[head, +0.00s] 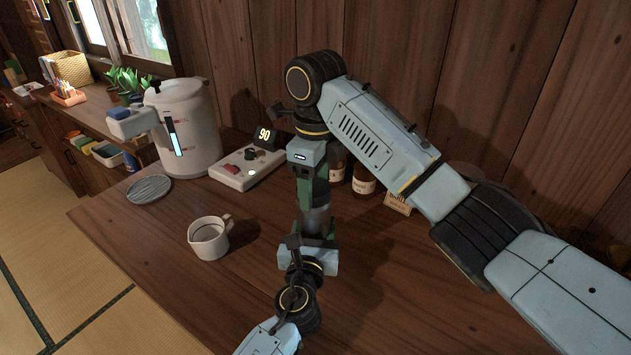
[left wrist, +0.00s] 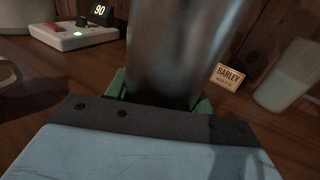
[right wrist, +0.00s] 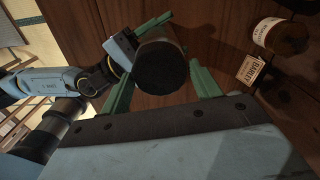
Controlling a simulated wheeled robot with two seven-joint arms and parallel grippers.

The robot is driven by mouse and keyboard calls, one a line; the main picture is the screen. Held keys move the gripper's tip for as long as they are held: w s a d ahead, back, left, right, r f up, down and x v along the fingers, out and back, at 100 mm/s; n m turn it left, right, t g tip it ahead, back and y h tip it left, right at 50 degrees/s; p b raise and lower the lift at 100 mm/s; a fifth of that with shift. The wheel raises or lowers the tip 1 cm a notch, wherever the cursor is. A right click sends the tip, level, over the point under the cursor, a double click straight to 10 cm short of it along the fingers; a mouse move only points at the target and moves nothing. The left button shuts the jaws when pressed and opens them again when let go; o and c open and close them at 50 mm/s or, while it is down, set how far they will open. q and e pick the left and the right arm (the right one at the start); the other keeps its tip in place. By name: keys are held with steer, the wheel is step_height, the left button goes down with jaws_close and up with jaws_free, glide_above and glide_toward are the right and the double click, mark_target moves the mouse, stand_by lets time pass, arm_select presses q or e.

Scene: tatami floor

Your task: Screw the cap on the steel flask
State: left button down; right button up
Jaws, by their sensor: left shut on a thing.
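The steel flask (head: 318,220) stands upright on the wooden table, partly hidden by my arms. It fills the middle of the left wrist view (left wrist: 175,50). My left gripper (head: 314,240) is shut on its body from the near side. In the right wrist view a round black top (right wrist: 158,66), apparently the cap, sits at the upper end of the flask; how tightly it sits cannot be told. My right gripper (head: 311,192) points down from above. Its green fingers are apart on either side of the black top, with gaps visible in the right wrist view (right wrist: 160,78).
A white mug (head: 209,240) stands left of the flask. Behind it are a grey ribbed disc (head: 149,189), a large white dispenser (head: 190,128) and a control box (head: 238,175) with a "90" display. Bottles (head: 364,178) and a BARLEY card (head: 398,203) stand close behind right. The front right table is clear.

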steer(key=shift+o, duration=1.4)
steer(key=shift+r, duration=2.25)
steer(key=shift+c, duration=0.3)
